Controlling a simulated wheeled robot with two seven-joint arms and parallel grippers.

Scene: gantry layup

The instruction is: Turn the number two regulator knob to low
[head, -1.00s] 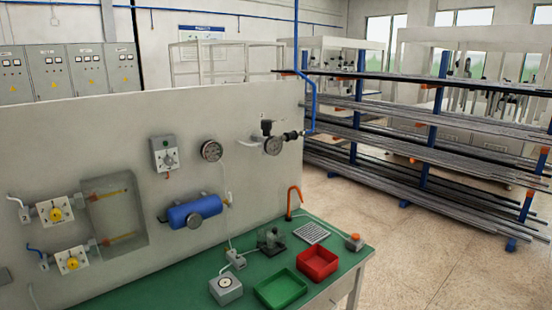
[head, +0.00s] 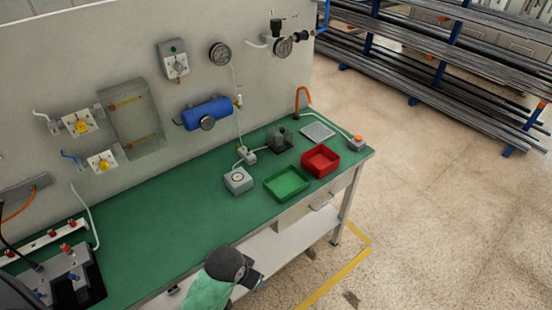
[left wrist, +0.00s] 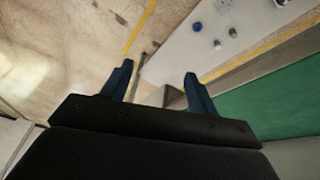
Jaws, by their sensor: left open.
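A regulator with a black knob (head: 276,28) and a round gauge (head: 283,47) is on the wall panel at the upper right in the head view. A small mark above it is too small to read, and I cannot tell its setting. My left gripper (head: 256,277) is low at the bench's front edge in the head view, well below and in front of the panel. In the left wrist view the left gripper (left wrist: 158,69) has its fingers apart with nothing between them. My right gripper is in neither view.
The panel also bears a grey switch box (head: 173,59), a second gauge (head: 220,54), a blue cylinder (head: 207,112) and two yellow-knobbed valves. The green bench (head: 165,215) holds a green tray (head: 287,184), a red tray (head: 320,161) and a grey box (head: 238,180).

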